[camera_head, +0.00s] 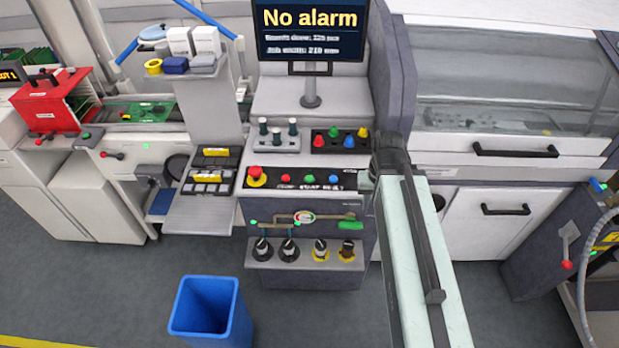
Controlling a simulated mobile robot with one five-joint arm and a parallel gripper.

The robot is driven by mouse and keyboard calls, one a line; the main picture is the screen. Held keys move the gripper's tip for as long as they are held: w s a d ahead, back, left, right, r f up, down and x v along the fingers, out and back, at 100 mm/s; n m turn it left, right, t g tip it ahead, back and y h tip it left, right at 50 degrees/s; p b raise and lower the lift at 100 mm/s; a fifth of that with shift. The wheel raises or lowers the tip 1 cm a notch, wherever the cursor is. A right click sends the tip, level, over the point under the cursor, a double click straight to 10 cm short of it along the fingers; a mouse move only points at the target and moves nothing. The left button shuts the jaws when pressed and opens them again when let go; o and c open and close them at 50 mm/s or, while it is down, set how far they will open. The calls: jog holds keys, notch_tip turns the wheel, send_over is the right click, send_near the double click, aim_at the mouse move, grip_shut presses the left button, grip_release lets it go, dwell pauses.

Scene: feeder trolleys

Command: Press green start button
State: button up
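The green button (309,180) sits on the dark sloped control panel (270,185), between a red button (286,180) and a blue button (333,181). A red emergency-stop knob on a yellow base (257,174) is at the panel's left end. My arm reaches up from the lower right, and its end with my gripper (367,182) is at the panel's right edge, to the right of the blue button. The fingers are small and partly hidden by my arm, so their opening is unclear. The green button is in clear view, apart from the gripper.
A monitor (311,30) reading "No alarm" stands behind the panel. A box with coloured knobs (340,141) and a tray with dark-topped pegs (277,136) sit above it. Knobs (320,250) line a lower shelf. A blue bin (211,308) stands on the floor in front.

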grip_shut()
dwell(1.5)
